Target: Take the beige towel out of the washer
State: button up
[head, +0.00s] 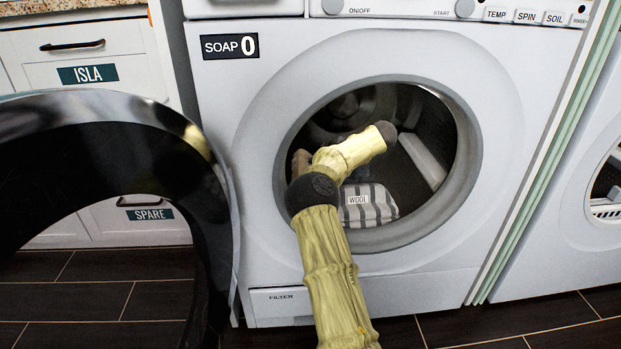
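The washer (225,115) stands in front of me with its round opening uncovered and my arm reaching into it. A striped grey and white cloth (384,208) with a WOOL label lies at the front of the drum. A small brownish patch (300,162) shows at the left of the opening, mostly behind my arm; I cannot tell whether it is the beige towel or part of my arm. No beige towel shows clearly. My gripper's fingers are not visible; my arm's bent links hide part of the drum.
The washer's dark round door (205,215) stands open at the left, close to me. Cabinets with an ISLA drawer (130,73) and a SPARE drawer (150,216) are behind it. A second machine (570,235) stands at the right. Dark tiled floor lies below.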

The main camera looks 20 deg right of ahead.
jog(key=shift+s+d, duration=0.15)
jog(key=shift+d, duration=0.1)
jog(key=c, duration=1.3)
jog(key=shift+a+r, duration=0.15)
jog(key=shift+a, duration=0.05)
